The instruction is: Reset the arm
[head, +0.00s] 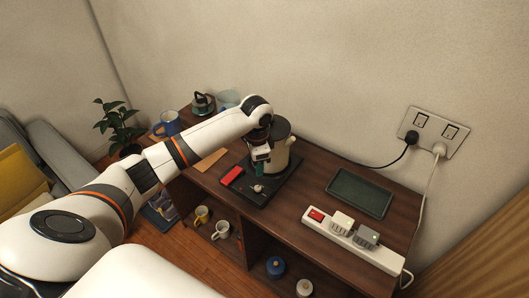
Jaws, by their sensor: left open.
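My left arm reaches in from the left across the cabinet (314,168). My left gripper (260,168) points down over the dark board (277,193), just in front of a cream pot (281,152) with a dark lid, and is open. I cannot tell whether it touches the pot, which it partly hides. A small green piece shows at the fingertips; I cannot tell if it belongs to the gripper. My right gripper is not in view.
A red block (231,174) lies left of the gripper. A blue mug (168,124) and a kettle-like item (203,103) stand at the back left. A dark tray (359,193) and a power strip (352,243) with plugs lie right. Mugs (221,229) stand on the lower shelf.

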